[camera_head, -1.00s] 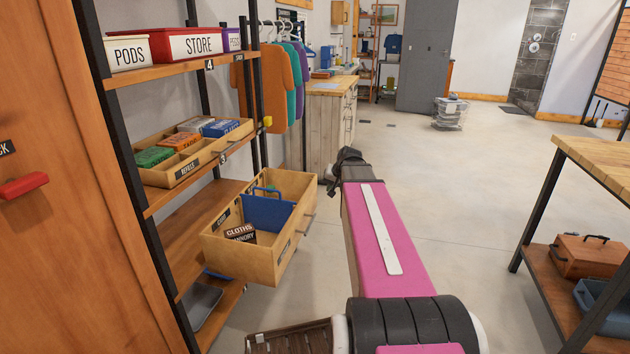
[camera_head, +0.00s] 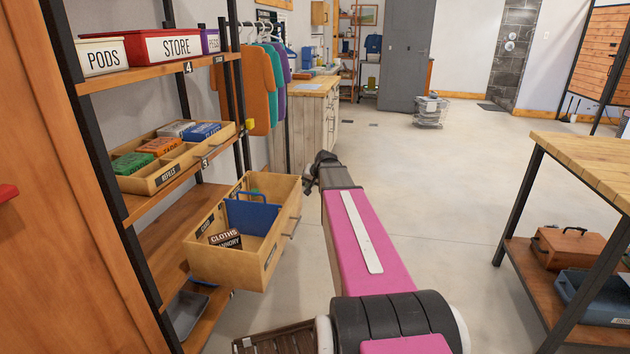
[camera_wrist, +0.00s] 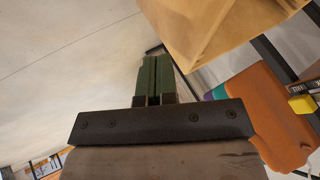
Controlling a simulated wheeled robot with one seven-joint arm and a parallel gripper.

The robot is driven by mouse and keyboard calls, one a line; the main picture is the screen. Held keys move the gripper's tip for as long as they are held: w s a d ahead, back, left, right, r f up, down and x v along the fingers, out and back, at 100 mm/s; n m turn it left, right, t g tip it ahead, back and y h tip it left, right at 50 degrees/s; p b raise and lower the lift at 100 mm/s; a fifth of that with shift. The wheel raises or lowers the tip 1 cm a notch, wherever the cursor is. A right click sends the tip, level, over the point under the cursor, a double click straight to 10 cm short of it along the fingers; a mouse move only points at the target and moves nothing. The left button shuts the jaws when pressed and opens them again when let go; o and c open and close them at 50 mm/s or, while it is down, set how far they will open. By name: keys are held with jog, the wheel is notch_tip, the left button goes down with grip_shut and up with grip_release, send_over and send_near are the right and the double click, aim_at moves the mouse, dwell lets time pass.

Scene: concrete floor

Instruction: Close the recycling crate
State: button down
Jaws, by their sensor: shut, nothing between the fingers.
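A light wooden crate (camera_head: 215,262) juts out from the shelf rack on the left in the head view, open at the top. It holds a blue divider (camera_head: 252,215) and a dark packet marked CLOTHS. A bar handle (camera_head: 292,228) is on its right face. Its label is too small to read, so I cannot tell whether it is the recycling crate. My gripper (camera_head: 314,172) is just right of its far right corner, apparently apart from it. In the wrist view the green fingers (camera_wrist: 154,78) are shut and empty, with a wooden underside (camera_wrist: 215,25), likely this crate, above right.
The rack holds a REFILLS tray (camera_head: 165,178) and upper bins (camera_head: 165,47). Hanging clothes (camera_head: 262,85) and a wooden cabinet (camera_head: 312,125) stand beyond my gripper. A workbench (camera_head: 590,165) is at right. The floor between is clear.

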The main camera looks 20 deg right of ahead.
aim_at(272, 210)
jog(key=shift+w+a+r, duration=0.1)
jog(key=shift+w+a, duration=0.25)
jog(key=shift+a, duration=0.35)
jog(key=shift+w+a, duration=0.35)
jog(key=shift+a, duration=0.3)
jog(key=w+a, duration=0.7)
jog(key=a, duration=0.6)
jog(key=w+a, duration=0.8)
jog(key=a, duration=0.6)
jog(key=shift+w, duration=0.3)
jog(key=shift+w+a, duration=0.1)
